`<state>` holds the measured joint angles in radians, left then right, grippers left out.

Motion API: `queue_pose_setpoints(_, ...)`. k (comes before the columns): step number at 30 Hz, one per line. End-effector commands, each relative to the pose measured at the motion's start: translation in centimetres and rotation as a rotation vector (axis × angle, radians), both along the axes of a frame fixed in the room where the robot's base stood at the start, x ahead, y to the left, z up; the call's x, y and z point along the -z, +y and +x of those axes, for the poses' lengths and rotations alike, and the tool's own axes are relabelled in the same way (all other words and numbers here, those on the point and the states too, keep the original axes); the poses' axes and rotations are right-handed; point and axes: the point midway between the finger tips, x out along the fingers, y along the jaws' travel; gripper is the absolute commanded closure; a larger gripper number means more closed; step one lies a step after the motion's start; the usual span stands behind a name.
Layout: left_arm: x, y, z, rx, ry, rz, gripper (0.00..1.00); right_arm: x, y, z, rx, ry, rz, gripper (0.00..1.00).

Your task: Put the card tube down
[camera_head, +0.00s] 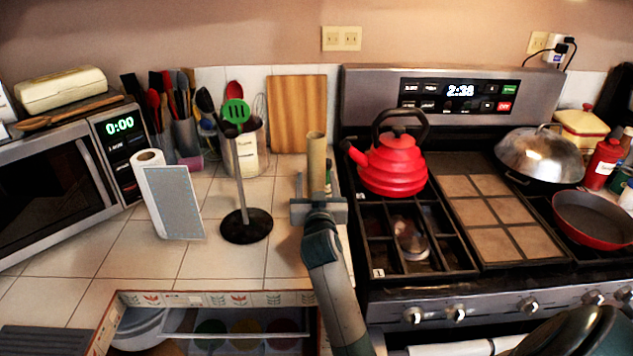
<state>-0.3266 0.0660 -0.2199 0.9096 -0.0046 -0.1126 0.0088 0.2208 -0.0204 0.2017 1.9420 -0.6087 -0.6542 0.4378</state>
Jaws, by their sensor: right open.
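The card tube (316,152) is a brown, open-topped cylinder. It stands upright at the right edge of the tiled counter (228,190), just left of the stove. My right gripper (314,188) reaches in from the bottom centre and is open, with its fingers around or just in front of the tube's lower part. The gripper hides the tube's base, so I cannot tell whether they touch or what is under the tube. My left gripper is not in view.
A red kettle (393,165) on the stove stands close right of the tube. A cutting board (296,112) leans behind. An open drawer (212,299) lies below the counter.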

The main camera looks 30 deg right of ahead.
Motion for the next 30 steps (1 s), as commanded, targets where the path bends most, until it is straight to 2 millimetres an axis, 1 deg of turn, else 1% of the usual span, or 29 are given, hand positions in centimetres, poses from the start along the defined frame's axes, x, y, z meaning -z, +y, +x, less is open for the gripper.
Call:
queue_pose_setpoints(3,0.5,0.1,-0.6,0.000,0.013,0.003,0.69,0.1,0.5,-0.7,0.000,0.001,0.001,0.44)
queue_pose_setpoints(7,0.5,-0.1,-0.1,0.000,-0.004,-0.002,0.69,0.1,1.4,-2.2,-0.001,-0.001,0.002,0.44)
queue_pose_setpoints(10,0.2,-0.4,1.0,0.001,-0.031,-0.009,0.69,0.1,2.3,-3.7,0.000,-0.001,0.002,0.44)
queue_pose_setpoints(15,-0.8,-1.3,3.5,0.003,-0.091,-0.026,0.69,0.2,3.9,-6.4,-0.001,-0.001,0.003,0.44)
queue_pose_setpoints(21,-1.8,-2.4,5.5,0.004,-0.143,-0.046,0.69,0.0,5.5,-8.9,0.000,-0.001,0.002,0.44)
queue_pose_setpoints(25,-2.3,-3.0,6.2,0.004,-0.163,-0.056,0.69,-0.1,6.0,-9.9,0.001,-0.001,0.001,0.44)
queue_pose_setpoints(30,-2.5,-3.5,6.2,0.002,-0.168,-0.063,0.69,-0.1,6.2,-10.2,0.001,-0.001,-0.001,0.44)
